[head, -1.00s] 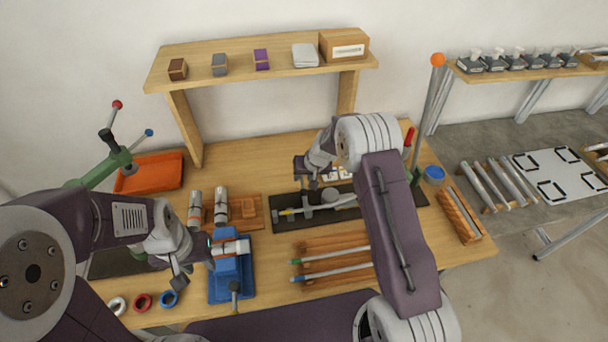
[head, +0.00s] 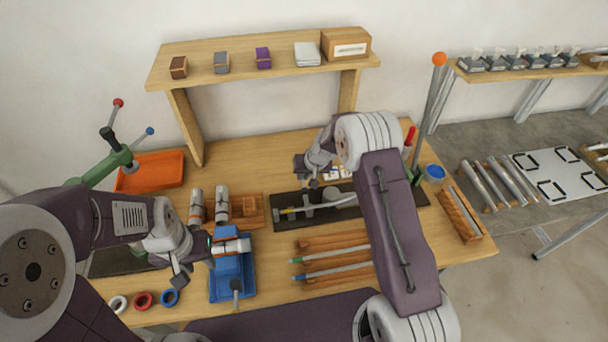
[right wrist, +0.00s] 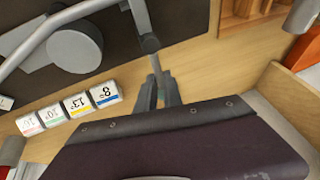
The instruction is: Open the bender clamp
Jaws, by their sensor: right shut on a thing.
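The bender is a dark plate (head: 287,217) on the table with a grey round die and a pale tube across it. In the right wrist view its large grey disc (right wrist: 75,50) is at upper left, beside a grey lever (right wrist: 140,15) ending in a dark joint. My right gripper (right wrist: 159,90) is shut on a thin grey handle (right wrist: 155,64) below that joint. In the head view the right gripper (head: 314,184) is at the back of the bender, partly hidden by its wrist.
Several numbered blocks (right wrist: 75,104) stand along the plate's edge. Wooden slats with tubes (head: 320,262) lie in front of the bender. Coloured rings (head: 143,300) lie front left.

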